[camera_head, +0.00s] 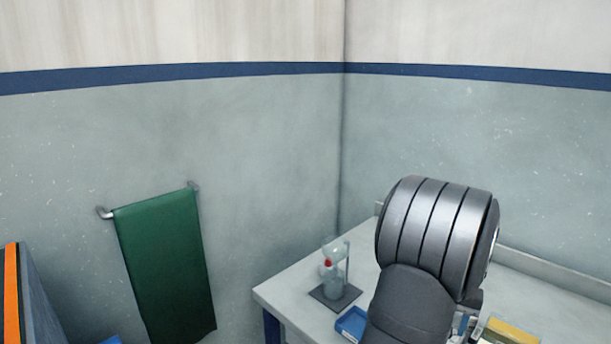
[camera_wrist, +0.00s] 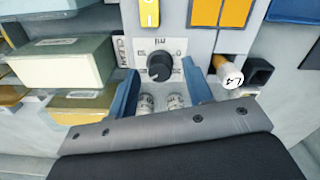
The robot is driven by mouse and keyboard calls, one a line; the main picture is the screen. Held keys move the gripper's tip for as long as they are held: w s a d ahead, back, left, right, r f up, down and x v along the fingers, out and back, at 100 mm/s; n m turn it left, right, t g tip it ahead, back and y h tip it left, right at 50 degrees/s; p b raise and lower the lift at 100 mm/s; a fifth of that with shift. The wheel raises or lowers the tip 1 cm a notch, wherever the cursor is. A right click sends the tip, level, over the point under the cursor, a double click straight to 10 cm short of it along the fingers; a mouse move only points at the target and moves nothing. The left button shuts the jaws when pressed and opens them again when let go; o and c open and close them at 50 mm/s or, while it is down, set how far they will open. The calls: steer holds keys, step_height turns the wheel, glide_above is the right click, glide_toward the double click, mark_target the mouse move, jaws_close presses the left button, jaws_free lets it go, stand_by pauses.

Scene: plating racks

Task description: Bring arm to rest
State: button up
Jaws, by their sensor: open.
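My gripper (camera_wrist: 159,72) shows in the wrist view as two blue fingers spread apart, with nothing held between them. Beyond the fingers is a pale panel with a black dial knob (camera_wrist: 160,66). Two small whitish cylinders with dark markings (camera_wrist: 147,101) show low between the fingers; I cannot tell what they are. In the head view my dark grey arm is bent over the bench (camera_head: 285,282) at lower right and hides most of what lies behind it. The gripper itself is not clearly visible there.
A glass vessel on a stand (camera_head: 333,275) and a blue tray (camera_head: 352,324) are left of my arm. A yellow-topped box (camera_head: 512,331) lies to its right. In the wrist view, a pale green box (camera_wrist: 65,65) is left and an orange-and-white cylinder (camera_wrist: 229,73) right, close to the fingers.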

step_height(320, 180, up, 16)
step_height(320, 180, down, 17)
steer(key=shift+r, duration=0.1)
steer(key=shift+r+n, duration=0.15)
steer(key=shift+n, duration=0.65)
steer(key=n, duration=0.3)
steer(key=shift+n, duration=0.4)
steer(key=n, duration=0.6)
steer(key=shift+r+n, duration=0.3)
steer(key=shift+r, duration=0.65)
stand_by(1.0)
